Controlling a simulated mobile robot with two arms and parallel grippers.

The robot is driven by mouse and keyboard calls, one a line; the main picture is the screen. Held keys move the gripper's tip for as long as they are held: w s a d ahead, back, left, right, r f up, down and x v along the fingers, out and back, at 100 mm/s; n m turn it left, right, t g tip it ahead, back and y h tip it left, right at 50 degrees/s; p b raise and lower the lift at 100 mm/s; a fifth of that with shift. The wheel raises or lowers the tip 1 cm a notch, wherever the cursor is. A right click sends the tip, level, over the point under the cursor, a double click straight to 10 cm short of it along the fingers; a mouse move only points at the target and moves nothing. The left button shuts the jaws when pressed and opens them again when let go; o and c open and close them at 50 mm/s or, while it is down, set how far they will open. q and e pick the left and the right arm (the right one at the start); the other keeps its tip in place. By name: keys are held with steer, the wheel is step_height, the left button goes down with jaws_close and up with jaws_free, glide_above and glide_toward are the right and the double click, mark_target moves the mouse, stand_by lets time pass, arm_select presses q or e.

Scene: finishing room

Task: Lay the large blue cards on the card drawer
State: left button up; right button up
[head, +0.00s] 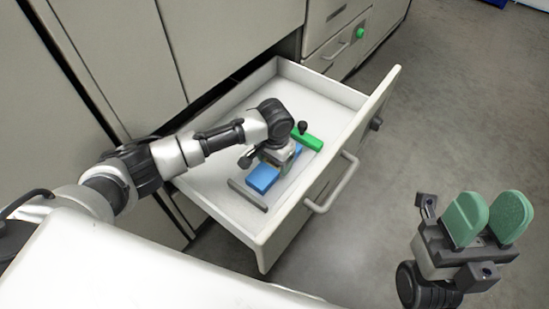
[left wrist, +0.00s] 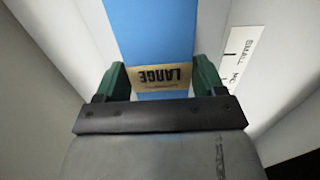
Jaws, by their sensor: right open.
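The card drawer (head: 222,115) is pulled open from the cabinet, its white floor showing. The large blue cards (head: 262,178) are a flat blue piece inside it, lying lengthwise toward the green piece. My left gripper (head: 272,165) is down in the drawer over the cards, its fingertips mostly hidden in the head view. In the left wrist view the green fingers (left wrist: 161,80) press against both sides of the blue cards (left wrist: 150,30) at a tan label reading LARGE. Whether the cards touch the drawer floor is hard to tell. My right gripper (head: 487,220) is open and empty, outside the drawer.
A green piece (head: 308,140) with a dark knob by it lies beyond the cards. A grey strip (head: 247,194) lies near the drawer front. A white label strip (left wrist: 238,58) shows beside the cards. A white surface (head: 120,265) fills the lower left. The floor right is clear.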

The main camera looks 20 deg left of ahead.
arm_select(q)
steer(key=o, duration=0.3)
